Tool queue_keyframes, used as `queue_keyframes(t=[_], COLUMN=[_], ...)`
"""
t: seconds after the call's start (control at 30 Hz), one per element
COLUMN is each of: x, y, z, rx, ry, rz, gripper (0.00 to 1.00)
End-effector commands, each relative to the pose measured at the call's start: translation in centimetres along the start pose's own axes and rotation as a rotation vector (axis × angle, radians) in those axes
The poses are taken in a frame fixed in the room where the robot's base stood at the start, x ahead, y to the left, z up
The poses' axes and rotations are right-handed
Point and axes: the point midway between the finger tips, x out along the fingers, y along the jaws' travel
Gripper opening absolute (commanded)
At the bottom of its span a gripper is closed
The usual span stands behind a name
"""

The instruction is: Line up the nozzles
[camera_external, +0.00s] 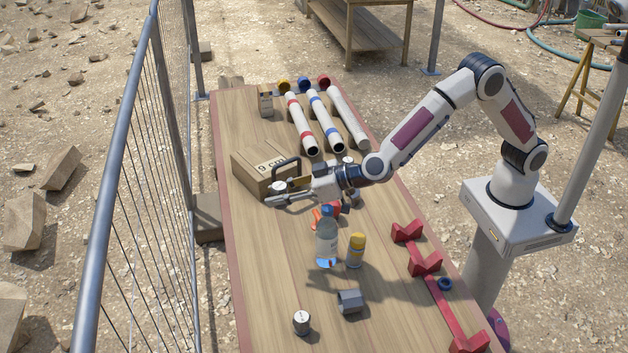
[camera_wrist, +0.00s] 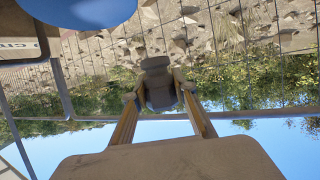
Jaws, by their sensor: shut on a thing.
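Three pale tubes lie side by side at the back of the table: one red-banded (camera_external: 303,125), one blue-banded (camera_external: 325,122), one plain-looking (camera_external: 349,118). Yellow (camera_external: 283,85), blue (camera_external: 304,83) and red (camera_external: 324,80) round pieces sit at their far ends. I cannot tell which parts are the nozzles. My gripper (camera_external: 277,183) points left above the table, beside the cardboard box (camera_external: 262,172). In the wrist view my gripper (camera_wrist: 158,90) is shut on a dark grey piece (camera_wrist: 158,84), which I cannot identify. The external view does not show it clearly.
A clear bottle (camera_external: 326,243), a yellow-topped can (camera_external: 356,250), a grey block (camera_external: 349,301) and a small cylinder (camera_external: 301,322) stand near the gripper and front. A red notched rack (camera_external: 430,262) lines the right edge. A mesh fence (camera_external: 150,190) runs along the left.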

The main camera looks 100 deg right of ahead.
Motion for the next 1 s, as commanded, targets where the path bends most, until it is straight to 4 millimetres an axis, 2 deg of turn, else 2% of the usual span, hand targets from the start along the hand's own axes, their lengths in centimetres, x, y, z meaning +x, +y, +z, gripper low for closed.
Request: queue_keyframes(t=[0.27, 0.57, 1.0], x=[2.1, 4.0, 5.2], y=[-2.3, -5.1, -9.6], z=[0.8, 3.2, 8.8], rx=[0.032, 0.069, 0.107], ry=[-0.001, 0.0, 0.0], rz=[0.076, 0.166, 0.262], gripper=[0.05, 0.05, 0.05])
